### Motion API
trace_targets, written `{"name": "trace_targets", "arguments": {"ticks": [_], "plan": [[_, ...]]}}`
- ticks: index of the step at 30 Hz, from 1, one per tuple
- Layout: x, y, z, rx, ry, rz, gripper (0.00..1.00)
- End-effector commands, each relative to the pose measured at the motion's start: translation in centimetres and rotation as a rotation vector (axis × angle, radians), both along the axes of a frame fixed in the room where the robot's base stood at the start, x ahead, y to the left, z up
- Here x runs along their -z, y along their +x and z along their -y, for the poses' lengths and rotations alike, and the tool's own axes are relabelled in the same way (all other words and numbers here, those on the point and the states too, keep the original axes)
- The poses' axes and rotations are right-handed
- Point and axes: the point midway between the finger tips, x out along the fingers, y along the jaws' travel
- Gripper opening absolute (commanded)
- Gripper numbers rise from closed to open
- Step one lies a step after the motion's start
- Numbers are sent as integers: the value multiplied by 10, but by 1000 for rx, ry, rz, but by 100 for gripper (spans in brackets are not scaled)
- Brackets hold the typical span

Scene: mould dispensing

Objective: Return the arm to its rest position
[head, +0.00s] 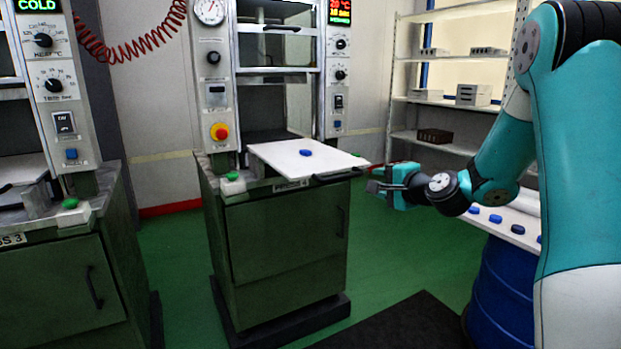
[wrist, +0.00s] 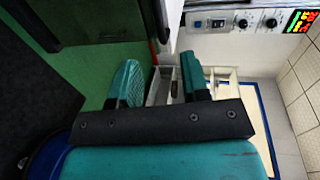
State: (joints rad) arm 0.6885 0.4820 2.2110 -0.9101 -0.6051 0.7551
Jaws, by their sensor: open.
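My gripper (head: 378,186) is at the end of my teal arm (head: 495,160), held out to the left in the head view. It is just right of the pulled-out white plate of the middle press, near the plate's right corner. In the wrist view the two teal fingers of my gripper (wrist: 160,88) stand apart with nothing between them. The white plate (head: 275,155) carries one blue piece (head: 306,152).
The middle press (head: 280,240) stands ahead, another press (head: 65,270) at left. Right of my gripper, a blue drum (head: 500,290) stands under a white surface (head: 515,226) with several blue pieces. Shelves (head: 445,100) stand behind. Green floor (head: 410,255) lies below.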

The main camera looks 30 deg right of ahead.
Motion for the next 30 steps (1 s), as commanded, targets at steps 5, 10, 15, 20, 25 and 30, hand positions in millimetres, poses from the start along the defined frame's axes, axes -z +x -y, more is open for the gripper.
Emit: {"name": "trace_targets", "arguments": {"ticks": [5,10,15,20,25,30], "plan": [[-1,1,-6,-15,-9,-6,42],[-16,-3,-72,-214,-132,-76,42],[-33,-48,-196,-640,-418,-201,42],[-43,-139,-285,-1093,-739,-293,42],[-48,-240,-318,-1509,-1034,-342,42],[-50,-294,-316,-1730,-1183,-366,42]]}}
